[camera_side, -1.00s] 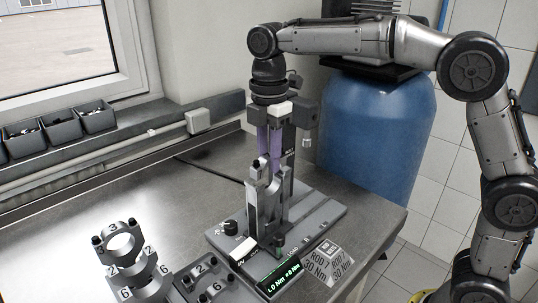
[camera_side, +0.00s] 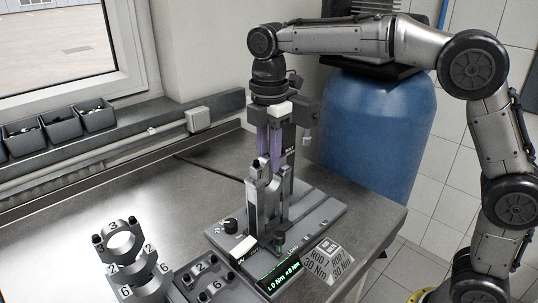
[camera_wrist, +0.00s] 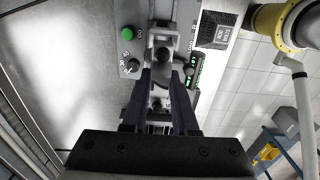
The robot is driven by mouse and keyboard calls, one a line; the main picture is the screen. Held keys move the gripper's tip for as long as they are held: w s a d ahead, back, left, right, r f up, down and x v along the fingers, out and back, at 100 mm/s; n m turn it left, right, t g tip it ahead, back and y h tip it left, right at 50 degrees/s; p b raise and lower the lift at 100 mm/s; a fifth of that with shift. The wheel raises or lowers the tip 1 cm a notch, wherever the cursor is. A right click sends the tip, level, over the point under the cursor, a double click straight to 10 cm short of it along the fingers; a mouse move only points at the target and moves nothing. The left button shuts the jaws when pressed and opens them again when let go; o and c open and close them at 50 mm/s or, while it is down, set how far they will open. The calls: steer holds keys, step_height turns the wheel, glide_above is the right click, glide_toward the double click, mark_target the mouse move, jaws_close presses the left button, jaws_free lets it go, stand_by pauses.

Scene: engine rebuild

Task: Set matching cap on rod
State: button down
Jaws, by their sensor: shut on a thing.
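My gripper (camera_side: 269,152) points straight down over the rod fixture, its purple fingers shut on a small grey cap (camera_wrist: 161,76) with dark bolts. The rod (camera_side: 262,207) stands upright in the fixture (camera_side: 325,214), its fork end just under my fingertips. One dark bolt head shows beside the fingers in the side view. The cap is at the rod's top; I cannot tell whether it is fully seated. Its number is not readable. In the wrist view my fingers reach in from below, and two bolt heads show along their line.
A stack of numbered caps (camera_side: 122,241), marked 3, 2 and 6, stands at front left. A torque display (camera_side: 284,274) and a rod sign (camera_side: 327,257) face front. A dark post stands close behind my fingers.

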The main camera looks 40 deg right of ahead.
steer(key=shift+f, duration=1.2)
stand_by(0.7)
stand_by(0.4)
steer(key=shift+c, duration=1)
jaws_free()
steer(key=shift+r, duration=0.1)
steer(key=shift+r, duration=3)
